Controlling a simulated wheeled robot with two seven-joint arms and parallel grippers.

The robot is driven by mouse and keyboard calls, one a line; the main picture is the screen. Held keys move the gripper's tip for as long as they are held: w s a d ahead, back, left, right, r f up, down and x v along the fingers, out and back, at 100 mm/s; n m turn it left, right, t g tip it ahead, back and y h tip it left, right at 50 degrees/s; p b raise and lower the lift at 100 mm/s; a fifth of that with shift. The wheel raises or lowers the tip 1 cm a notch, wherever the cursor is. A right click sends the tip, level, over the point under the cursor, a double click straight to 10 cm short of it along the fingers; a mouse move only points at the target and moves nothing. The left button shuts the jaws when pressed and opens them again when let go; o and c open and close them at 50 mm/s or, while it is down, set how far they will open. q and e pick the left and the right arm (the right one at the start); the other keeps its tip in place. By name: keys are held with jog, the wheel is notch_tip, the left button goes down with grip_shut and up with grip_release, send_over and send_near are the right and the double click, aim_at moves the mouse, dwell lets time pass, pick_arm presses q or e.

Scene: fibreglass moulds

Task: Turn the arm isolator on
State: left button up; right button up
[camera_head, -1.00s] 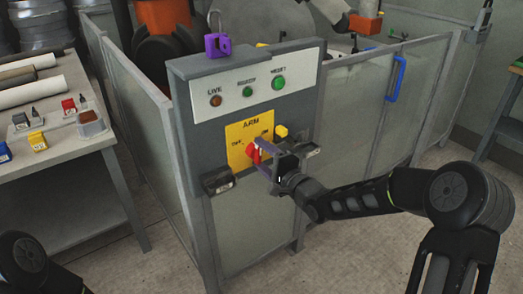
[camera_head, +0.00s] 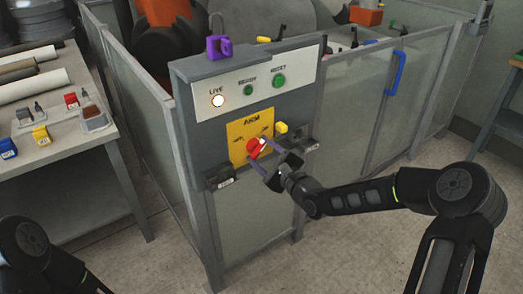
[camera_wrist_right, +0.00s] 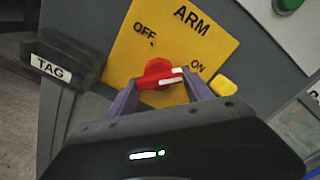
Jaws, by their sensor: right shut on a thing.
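The arm isolator is a red rotary knob (camera_head: 255,148) on a yellow plate (camera_head: 240,128) marked ARM, on the grey control panel. In the right wrist view the knob (camera_wrist_right: 157,72) lies between OFF and ON labels, its white pointer mark turned toward ON. My right gripper (camera_head: 264,158) is shut on the knob, with one purple finger on each side in the right wrist view (camera_wrist_right: 161,92). The LIVE lamp (camera_head: 217,101) glows white. My left gripper is out of view; only part of that arm shows at lower left.
A purple padlock (camera_head: 218,48) sits on the panel's top edge. A yellow block (camera_head: 281,127) is right of the plate, and a black TAG holder (camera_head: 219,177) is below left. Fence panels flank the box. A workbench (camera_head: 70,140) stands at left.

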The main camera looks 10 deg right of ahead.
dwell(0.4)
jog(key=o, duration=1.4)
jog(key=v, duration=0.7)
jog(key=shift+s+d, duration=0.1)
jog(key=shift+s, duration=0.25)
